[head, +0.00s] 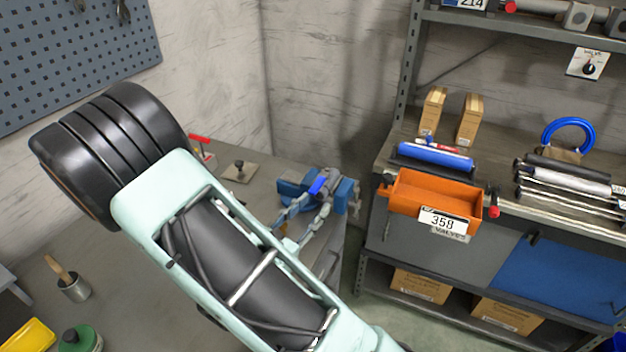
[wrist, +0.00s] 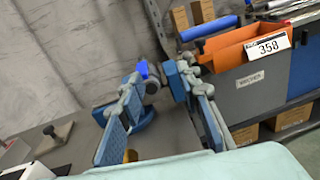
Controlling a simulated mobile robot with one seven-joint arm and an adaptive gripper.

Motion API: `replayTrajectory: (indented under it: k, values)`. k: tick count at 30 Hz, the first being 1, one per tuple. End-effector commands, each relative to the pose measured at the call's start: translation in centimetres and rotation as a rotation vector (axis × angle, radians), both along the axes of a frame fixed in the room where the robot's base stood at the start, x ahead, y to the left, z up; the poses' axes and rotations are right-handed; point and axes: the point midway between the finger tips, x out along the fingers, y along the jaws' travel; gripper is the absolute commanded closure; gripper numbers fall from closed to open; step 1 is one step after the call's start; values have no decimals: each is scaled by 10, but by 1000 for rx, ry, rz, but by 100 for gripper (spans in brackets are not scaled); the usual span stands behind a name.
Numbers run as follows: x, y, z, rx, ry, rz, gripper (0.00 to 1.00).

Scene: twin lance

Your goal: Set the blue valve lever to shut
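The bright blue valve lever (head: 318,186) sits on a grey valve body at the bench's far corner, beside a blue vise-like fixture (head: 346,194). In the wrist view the lever (wrist: 142,69) shows as a small upright blue piece close to the left fingertip. My gripper (head: 303,213) reaches toward it from the near side. In the wrist view its two blue-grey fingers (wrist: 155,78) are spread apart with nothing visibly held between them. I cannot tell whether a finger touches the lever. The fingers partly hide the valve body and fixture.
A red handle (head: 199,138) and a flat plate with a black knob (head: 239,171) stand on the bench behind my arm. An orange bin (head: 411,196) labelled 358 sits on the right shelf, across a gap. A wall corner closes the space behind.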

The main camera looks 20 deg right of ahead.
Motion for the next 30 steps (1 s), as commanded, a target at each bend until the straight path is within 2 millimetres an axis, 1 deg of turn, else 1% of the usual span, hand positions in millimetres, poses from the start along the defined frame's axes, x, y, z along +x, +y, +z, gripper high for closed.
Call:
replayTrajectory:
  k: [1, 4, 8, 11, 14, 21, 25, 30]
  values:
    - [3, 5, -5, -35, 22, 38, 68]
    - [10, 14, -8, -76, 45, 95, 68]
    - [15, 15, -9, -92, 54, 118, 68]
    - [23, 6, -8, -92, 52, 115, 68]
    - [35, -7, -8, -91, 51, 113, 68]
    - [67, -39, -8, -91, 51, 113, 68]
    - [80, -51, -9, -89, 52, 114, 68]
    - [87, -59, -9, -89, 51, 116, 68]
